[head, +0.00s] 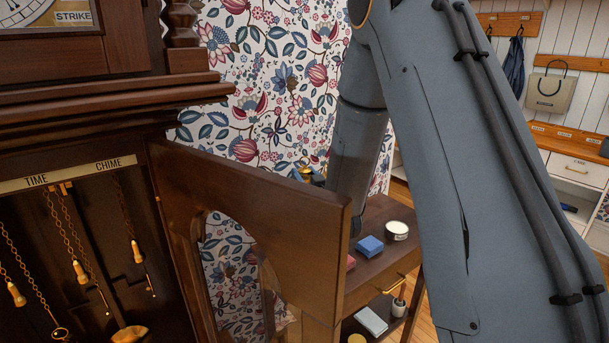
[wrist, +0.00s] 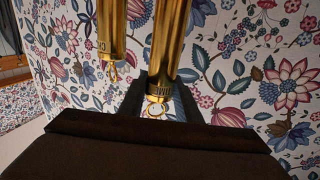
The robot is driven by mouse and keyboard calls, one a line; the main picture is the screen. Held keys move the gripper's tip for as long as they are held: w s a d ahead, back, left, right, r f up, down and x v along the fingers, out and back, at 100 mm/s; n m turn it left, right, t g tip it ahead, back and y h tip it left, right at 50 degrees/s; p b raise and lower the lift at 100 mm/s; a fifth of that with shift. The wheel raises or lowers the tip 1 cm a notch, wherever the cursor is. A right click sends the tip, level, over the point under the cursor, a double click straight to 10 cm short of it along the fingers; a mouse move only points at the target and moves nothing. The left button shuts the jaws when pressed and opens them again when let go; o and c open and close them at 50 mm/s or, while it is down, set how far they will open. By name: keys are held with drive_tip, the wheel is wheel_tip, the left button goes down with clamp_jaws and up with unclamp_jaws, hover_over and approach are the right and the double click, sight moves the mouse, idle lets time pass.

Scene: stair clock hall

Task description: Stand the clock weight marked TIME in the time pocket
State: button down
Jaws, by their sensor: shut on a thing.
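The brass weight marked TIME (wrist: 172,50) is between the dark fingers of my gripper (wrist: 161,92) in the wrist view. The gripper is shut on its lettered end, and a brass ring (wrist: 156,108) shows at that end. A second brass weight (wrist: 112,25), with lettering starting CH, is beside it on the left, outside the fingers. The far ends of both weights are out of frame. In the head view, my gripper is hidden behind the open clock door (head: 260,215). I cannot make out a time pocket in either view.
The clock case (head: 80,265) at left has a strip lettered TIME and CHIME (head: 70,175) above hanging chains. Floral wallpaper covers the wall behind.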

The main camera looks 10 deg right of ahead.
drive_tip(key=shift+f+b, duration=1.45)
drive_tip(key=shift+f, duration=0.4)
drive_tip(key=c, duration=1.2)
unclamp_jaws()
drive_tip(key=shift+s+d+b, duration=0.15)
drive_tip(key=shift+s+b, duration=0.2)
drive_tip(key=shift+s, duration=1.6)
drive_tip(key=shift+s+d+b, duration=0.1)
drive_tip(key=shift+s+b, duration=0.25)
drive_tip(key=shift+s, duration=1.6)
drive_tip(key=shift+f, duration=0.1)
